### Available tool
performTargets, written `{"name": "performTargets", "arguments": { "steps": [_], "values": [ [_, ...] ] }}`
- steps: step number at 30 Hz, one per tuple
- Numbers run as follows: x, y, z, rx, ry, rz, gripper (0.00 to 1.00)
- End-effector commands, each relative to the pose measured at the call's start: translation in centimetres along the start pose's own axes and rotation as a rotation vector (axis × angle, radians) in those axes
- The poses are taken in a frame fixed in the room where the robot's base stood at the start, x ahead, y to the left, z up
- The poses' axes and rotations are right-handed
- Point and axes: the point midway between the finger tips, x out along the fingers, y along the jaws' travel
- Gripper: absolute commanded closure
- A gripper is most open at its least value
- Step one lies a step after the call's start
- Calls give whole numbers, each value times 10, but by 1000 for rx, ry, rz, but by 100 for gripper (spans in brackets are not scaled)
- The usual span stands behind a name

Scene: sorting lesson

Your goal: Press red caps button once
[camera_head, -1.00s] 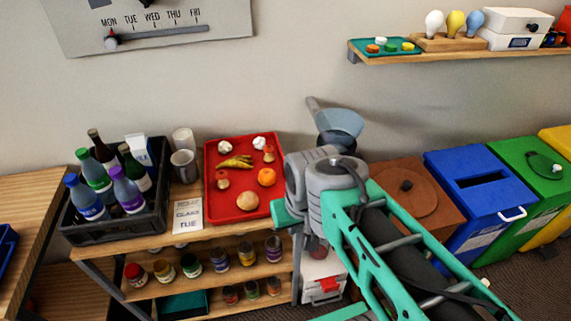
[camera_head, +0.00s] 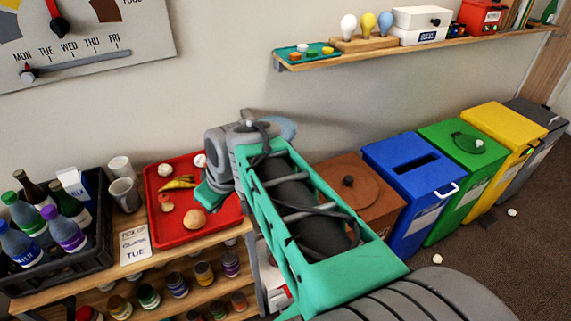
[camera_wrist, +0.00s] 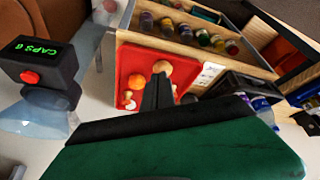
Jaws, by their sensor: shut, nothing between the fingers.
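The red caps button (camera_wrist: 30,78) sits on the front of a dark counter box (camera_wrist: 58,62) at the left of the wrist view. The box has a green lit display reading CAPS and a digit I cannot read surely. It is mounted on a translucent blue funnel (camera_wrist: 30,115), whose edge (camera_head: 284,127) shows behind my arm in the head view. The button is hidden there. My gripper (camera_wrist: 159,80) is shut and empty, seen against the red tray, well to the right of the button and apart from it.
The red tray (camera_head: 158,232) holds food items on the wooden shelf. A black crate of bottles (camera_head: 103,225) stands left of it. Brown, blue (camera_head: 405,165), green and yellow bins stand right of my arm. A wall shelf (camera_head: 300,63) runs above.

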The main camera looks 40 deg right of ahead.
Motion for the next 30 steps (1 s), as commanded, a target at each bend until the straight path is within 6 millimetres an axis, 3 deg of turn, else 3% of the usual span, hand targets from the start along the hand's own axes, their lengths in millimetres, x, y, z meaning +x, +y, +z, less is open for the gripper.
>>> {"name": "performTargets", "arguments": {
  "steps": [1,6,9,12,16,30],
  "values": [
    [-6,38,-11,-40,43,18,100],
    [-34,151,-23,-262,186,111,100],
    [-54,202,-14,-369,240,180,100],
    [-68,234,-4,-442,269,232,100],
    [-77,249,2,-486,283,262,100],
    [-68,248,5,-489,283,261,100]
  ]
}}
